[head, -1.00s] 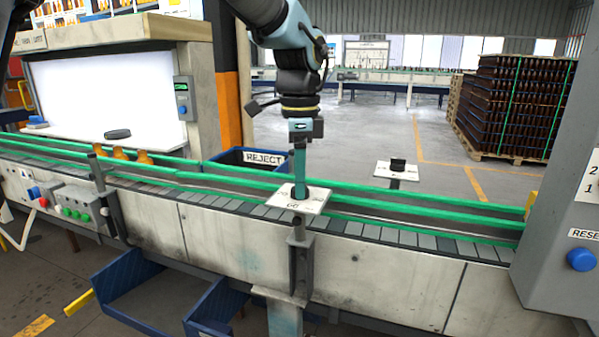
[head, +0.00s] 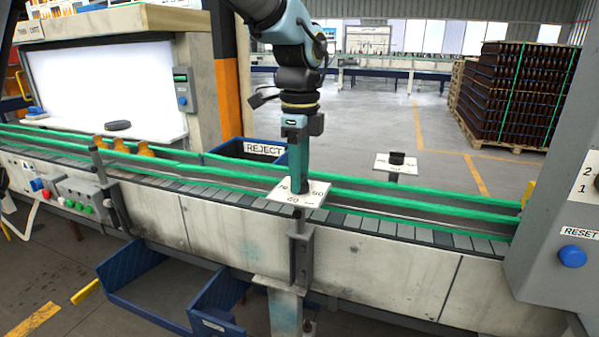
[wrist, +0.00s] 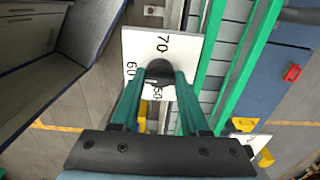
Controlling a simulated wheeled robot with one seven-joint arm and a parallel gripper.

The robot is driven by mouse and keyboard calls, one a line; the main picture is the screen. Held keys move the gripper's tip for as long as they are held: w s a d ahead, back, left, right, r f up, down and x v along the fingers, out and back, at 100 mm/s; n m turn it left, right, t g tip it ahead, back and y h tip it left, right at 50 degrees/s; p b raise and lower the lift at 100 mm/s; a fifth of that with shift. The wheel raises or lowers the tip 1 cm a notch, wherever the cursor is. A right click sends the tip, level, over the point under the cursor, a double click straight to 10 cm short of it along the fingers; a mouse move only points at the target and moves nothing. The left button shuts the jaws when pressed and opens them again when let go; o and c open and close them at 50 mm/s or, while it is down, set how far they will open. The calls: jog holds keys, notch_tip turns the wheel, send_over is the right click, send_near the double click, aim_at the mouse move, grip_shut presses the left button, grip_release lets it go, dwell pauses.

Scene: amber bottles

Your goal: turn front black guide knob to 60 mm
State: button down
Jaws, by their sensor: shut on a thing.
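The front black guide knob (wrist: 159,69) sits on a white dial plate (wrist: 135,46) marked 70, 60 and 50. In the head view the same plate (head: 314,201) stands at the near rail of the conveyor, with the 60 facing the front. My gripper (head: 299,184) points straight down over it. Its teal fingers are shut on the knob, one on each side, as the wrist view also shows. The fingers hide much of the knob, and I cannot make out a pointer mark or its exact reading.
A second black knob (head: 396,157) on a white plate stands beyond the far rail. Green guide rails (head: 420,203) run along the conveyor. A blue reject bin (head: 232,147) lies behind, and a grey control box (head: 560,215) at right.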

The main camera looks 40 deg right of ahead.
jog(key=shift+c, duration=2)
grip_release()
jog(key=shift+r, duration=0.1)
notch_tip(320, 180, up, 11)
jog(key=b, duration=0.2)
jog(key=shift+f, duration=0.2)
jog(key=w+a+f+n, duration=0.6)
jog(key=w+a+n, duration=0.1)
jog(key=a, duration=0.3)
jog(key=w+a+f+n, duration=0.6)
jog(key=a+f+n, duration=0.1)
jog(key=a, duration=0.4)
jog(key=s+a+f+n, duration=0.1)
jog(key=a+f+n, duration=0.2)
jog(key=a, duration=0.3)
jog(key=s+a+f+n+t, duration=0.1)
jog(key=a+f+n, duration=0.2)
jog(key=a+n, duration=0.3)
jog(key=s+a+f+n, duration=0.2)
jog(key=a+n, duration=0.3)
jog(key=a, duration=0.3)
jog(key=shift+f+t, duration=0.3)
jog(key=shift+f, duration=0.2)
